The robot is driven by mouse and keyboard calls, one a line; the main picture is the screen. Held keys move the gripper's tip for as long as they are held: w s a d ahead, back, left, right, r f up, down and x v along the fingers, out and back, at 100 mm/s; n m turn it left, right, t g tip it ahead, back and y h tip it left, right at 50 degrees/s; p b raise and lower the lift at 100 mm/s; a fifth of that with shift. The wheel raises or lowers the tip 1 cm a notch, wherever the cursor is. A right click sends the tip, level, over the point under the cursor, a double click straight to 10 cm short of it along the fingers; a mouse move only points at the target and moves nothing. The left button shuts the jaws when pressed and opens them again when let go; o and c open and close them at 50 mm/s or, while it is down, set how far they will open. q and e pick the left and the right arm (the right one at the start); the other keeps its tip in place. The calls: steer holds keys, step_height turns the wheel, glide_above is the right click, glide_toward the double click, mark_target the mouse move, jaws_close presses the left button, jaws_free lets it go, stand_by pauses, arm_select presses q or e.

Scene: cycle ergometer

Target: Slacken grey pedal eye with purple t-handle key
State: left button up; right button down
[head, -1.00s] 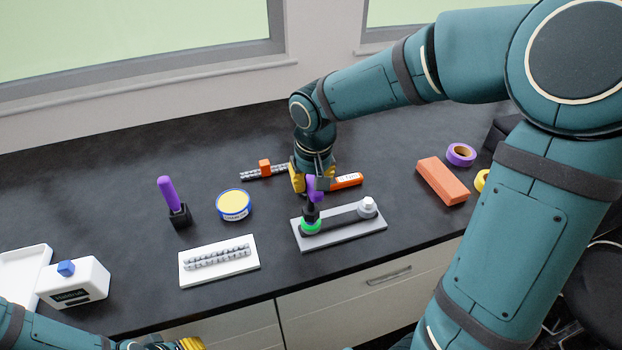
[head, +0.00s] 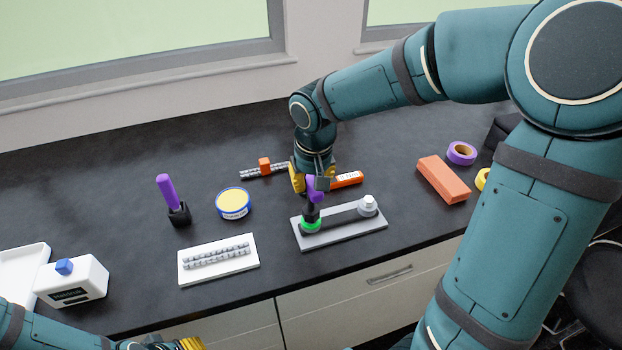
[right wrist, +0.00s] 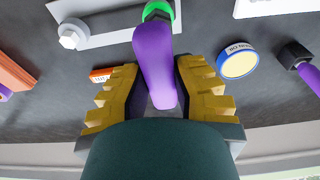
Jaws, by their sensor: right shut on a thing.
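My right gripper (head: 311,184) is shut on a purple-handled key (head: 314,196) with a dark lower end. The handle lies between the yellow fingers in the right wrist view (right wrist: 155,65). The key's lower end is at the green ring (head: 311,226) at the left end of a dark crank bar on a grey plate (head: 345,232). How deep it sits is hidden. The grey pedal eye (head: 367,211), with a pale hex bolt on top, is at the bar's right end, apart from the key. My left gripper (head: 188,344) is cut off by the bottom edge.
A blue-yellow tin (head: 233,204), a white tray of chain (head: 218,272) and a white bottle (head: 72,282) are left. An orange block (head: 443,179) and purple tape (head: 461,153) are right.

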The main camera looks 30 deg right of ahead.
arm_select(q)
steer(key=shift+f+b, duration=0.3)
arm_select(e)
steer(key=shift+f, duration=0.3)
stand_by(0.4)
stand_by(0.5)
steer(key=n, duration=0.4)
steer(key=shift+y+p, duration=0.3)
arm_select(q)
steer(key=shift+s+r, duration=0.3)
steer(key=shift+r, duration=0.15)
arm_select(e)
steer(key=n, duration=0.4)
steer(key=shift+n+y, duration=0.3)
steer(key=shift+n, duration=0.1)
arm_select(q)
steer(key=shift+f, duration=0.15)
arm_select(e)
steer(key=shift+m, duration=0.6)
arm_select(q)
steer(key=shift+r+p, duration=0.8)
arm_select(e)
steer(key=shift+r, duration=0.9)
